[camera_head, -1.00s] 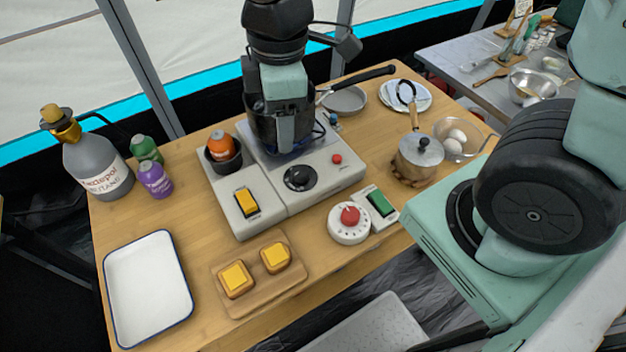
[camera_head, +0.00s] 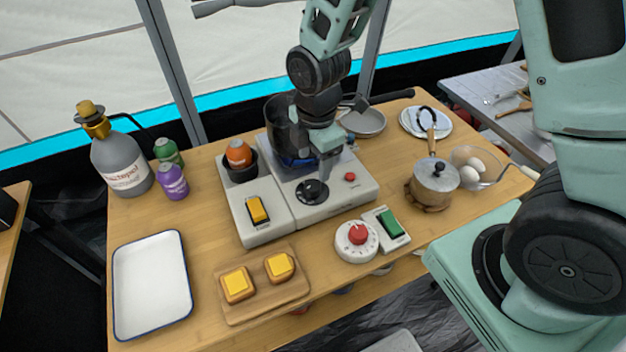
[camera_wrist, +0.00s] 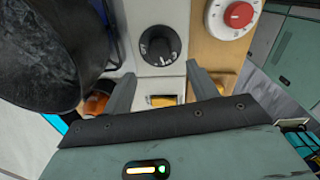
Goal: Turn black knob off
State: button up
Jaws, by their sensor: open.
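The black knob (camera_head: 312,191) is a round dial on the front of the white stove (camera_head: 340,196). In the wrist view the knob (camera_wrist: 160,45) shows near the top middle, with white markings on its face. My gripper (camera_head: 324,172) is just above and behind the knob in the head view. In the wrist view my gripper (camera_wrist: 161,70) is open, its two fingers apart, with the knob beyond the tips and roughly centred between them. No contact with the knob shows. A blue glow (camera_head: 290,161) shows at the burner under a dark pot (camera_head: 283,122).
A red button (camera_head: 350,177) sits right of the knob; a yellow switch (camera_head: 257,210) is left. A white timer with a red knob (camera_head: 358,235) and a green switch (camera_head: 391,224) stand in front. A frying pan (camera_head: 364,122) is behind.

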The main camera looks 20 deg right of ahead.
aim_at(312, 185)
jog(key=f, duration=0.7)
jog(key=shift+w+f, duration=0.25)
jog(key=shift+f, duration=0.05)
jog(key=c, duration=1)
